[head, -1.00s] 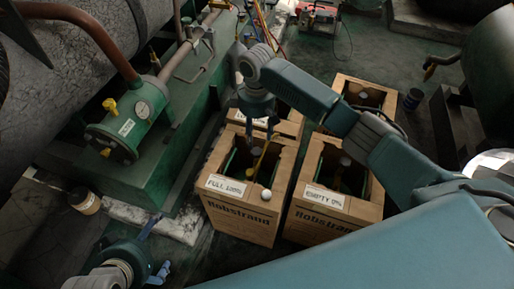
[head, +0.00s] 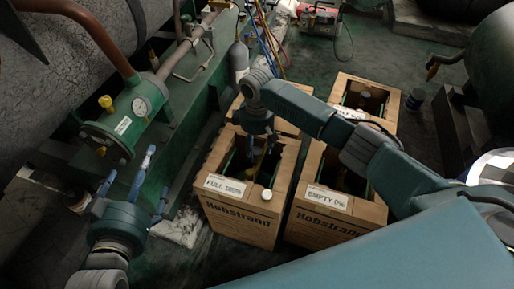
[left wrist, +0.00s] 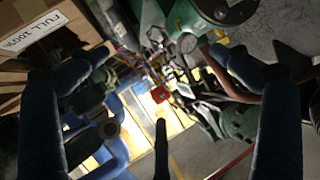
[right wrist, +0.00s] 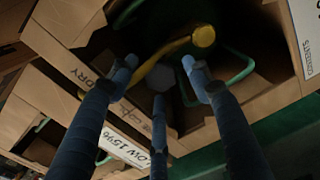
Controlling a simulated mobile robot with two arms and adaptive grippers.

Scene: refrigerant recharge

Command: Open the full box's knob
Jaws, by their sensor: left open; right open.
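The full box (head: 240,220) is an open brown carton with a "FULL 100%" label (head: 225,185), standing in the middle of the head view. Its label also shows at top left in the left wrist view (left wrist: 35,32). My right gripper (head: 258,147) points down into the box's opening, open and empty. In the right wrist view a round yellow knob (right wrist: 203,36) with a yellow hose (right wrist: 155,70) shows beyond the spread fingertips (right wrist: 158,75), apart from them. In the head view my arm mostly hides the knob. My left gripper (head: 138,178) is open and empty, left of the box.
The "EMPTY 0%" box (head: 325,215) stands close on the right, with more boxes (head: 390,98) behind. A small pale cap (head: 266,194) is at the full box's front rim. A green machine with a gauge (head: 139,106) is at left. A "LOW 15%" label (right wrist: 120,150) shows nearby.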

